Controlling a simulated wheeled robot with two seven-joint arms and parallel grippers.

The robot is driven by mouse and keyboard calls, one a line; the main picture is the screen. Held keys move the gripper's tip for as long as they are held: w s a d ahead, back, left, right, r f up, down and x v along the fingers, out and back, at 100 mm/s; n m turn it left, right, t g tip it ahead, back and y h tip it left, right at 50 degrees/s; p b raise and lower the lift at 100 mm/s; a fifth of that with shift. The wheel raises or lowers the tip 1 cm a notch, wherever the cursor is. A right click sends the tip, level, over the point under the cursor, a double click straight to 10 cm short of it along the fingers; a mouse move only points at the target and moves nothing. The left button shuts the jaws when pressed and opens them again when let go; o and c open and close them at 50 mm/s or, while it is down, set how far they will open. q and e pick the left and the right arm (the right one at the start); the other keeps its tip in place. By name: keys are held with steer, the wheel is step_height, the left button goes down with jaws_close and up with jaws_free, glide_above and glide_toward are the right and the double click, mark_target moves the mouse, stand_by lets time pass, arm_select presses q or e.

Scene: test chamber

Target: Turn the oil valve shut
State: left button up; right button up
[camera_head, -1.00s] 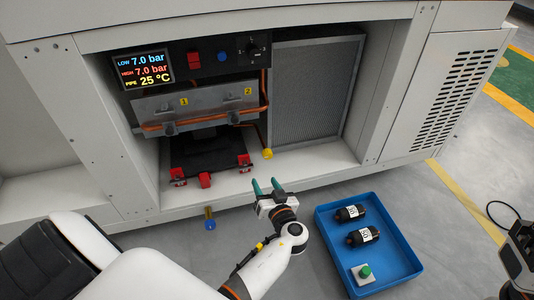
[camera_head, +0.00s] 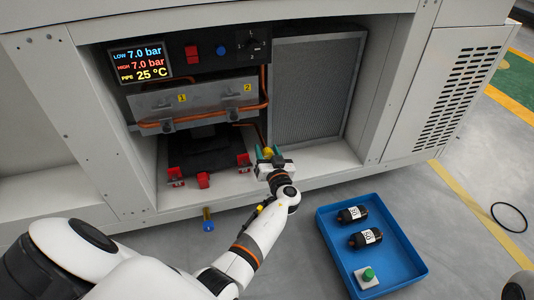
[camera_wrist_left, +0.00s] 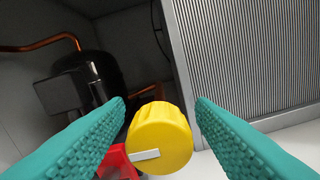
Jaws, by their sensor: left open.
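A yellow ribbed knob (camera_head: 267,152) sits at the front of the open cabinet bay, right of the red clamps. In the left wrist view the yellow knob (camera_wrist_left: 163,135) shows large, with a white pointer bar on its face aimed to the left. My left gripper (camera_head: 269,151) is open, with its teal fingers on either side of the knob. In the left wrist view small gaps show between the fingers and the knob. A blue knob (camera_head: 208,225) on a brass stem hangs below the cabinet's front edge. Only a bit of my right arm shows at the bottom right corner.
A display (camera_head: 141,64) reads low 7.0 bar, high 7.0 bar and pipe 25 °C. Red clamps (camera_head: 203,180) stand left of the yellow knob. A blue tray (camera_head: 393,291) on the floor holds two dark cylinders and a green button box. A grille (camera_head: 315,90) stands behind to the right.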

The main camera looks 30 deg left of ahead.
arm_select(q)
steer(key=shift+w+a, duration=0.2)
steer(key=shift+a, duration=0.05)
steer(key=c, duration=1)
